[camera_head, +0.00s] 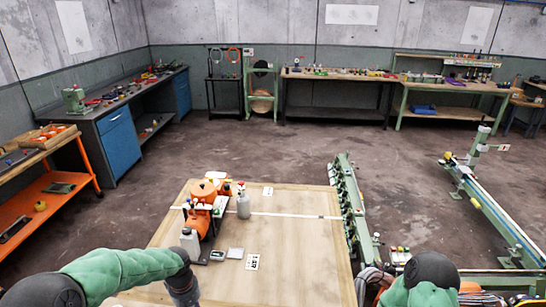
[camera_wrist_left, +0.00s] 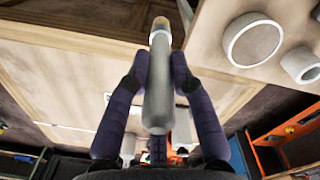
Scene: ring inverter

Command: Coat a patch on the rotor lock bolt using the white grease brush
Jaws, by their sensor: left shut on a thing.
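My left gripper (camera_wrist_left: 160,75) is shut on a pale grey handle (camera_wrist_left: 158,100), apparently the white grease brush. Above the fingers it has a white band and a tan tip, pointing to the top of the left wrist view. In the head view my left gripper (camera_head: 185,296) is dark and low, at the near left of the wooden table (camera_head: 285,265); the brush cannot be made out there. The rotor lock bolt cannot be picked out for sure. Two pale round pieces, one wide (camera_wrist_left: 252,40) and one narrow (camera_wrist_left: 300,65), show at upper right in the wrist view. My right gripper is out of view.
On the table stand an orange machine (camera_head: 200,218), a grey bottle (camera_head: 243,204), a white container (camera_head: 190,242) and small flat grey items (camera_head: 235,253). A green rail frame (camera_head: 352,205) runs along its right side. The table's right front surface is clear.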

